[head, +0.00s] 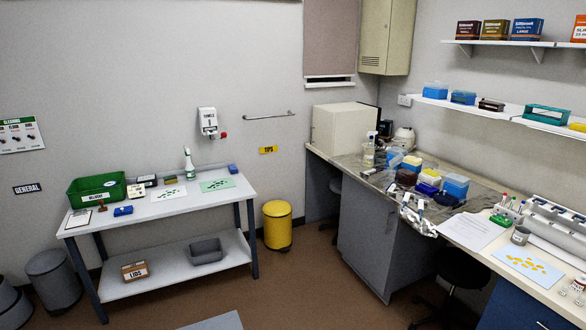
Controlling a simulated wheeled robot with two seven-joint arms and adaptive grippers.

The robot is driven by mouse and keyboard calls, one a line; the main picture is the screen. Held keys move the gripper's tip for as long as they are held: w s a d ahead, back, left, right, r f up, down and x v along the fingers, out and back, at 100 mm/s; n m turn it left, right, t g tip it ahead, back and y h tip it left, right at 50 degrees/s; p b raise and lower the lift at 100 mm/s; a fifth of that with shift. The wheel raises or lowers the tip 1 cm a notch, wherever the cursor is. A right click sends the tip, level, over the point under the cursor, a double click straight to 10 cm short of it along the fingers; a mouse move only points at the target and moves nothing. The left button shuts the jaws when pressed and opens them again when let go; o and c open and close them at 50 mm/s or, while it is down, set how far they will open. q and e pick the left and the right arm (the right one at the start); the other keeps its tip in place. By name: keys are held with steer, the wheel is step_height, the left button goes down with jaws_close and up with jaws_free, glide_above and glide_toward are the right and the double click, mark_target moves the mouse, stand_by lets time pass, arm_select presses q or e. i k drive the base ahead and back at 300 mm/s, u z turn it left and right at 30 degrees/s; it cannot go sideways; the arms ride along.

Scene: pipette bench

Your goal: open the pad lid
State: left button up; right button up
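Neither of my grippers is in view. Several small items lie on the white table (240,195) at the left, and they are too small to tell for sure which is the pad. A dark flat case with a pale top (147,180) lies near the back edge, right of the green crate. A similar small dark item (170,180) lies to its right. A small tan item (136,190) sits in front of the first case. A small blue item (123,210) lies near the front edge. I cannot tell whether any lid is open or shut.
A green crate (84,194), a clipboard (78,219), a spray bottle (190,165) and two spotted sheets share the table. A yellow bin (277,226) stands right of it. A cluttered bench (455,215) stands at the right.

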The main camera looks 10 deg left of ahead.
mark_target(129, 208)
steer(key=u, duration=0.4)
steer(key=i, duration=2.1)
steer(key=u, duration=0.8)
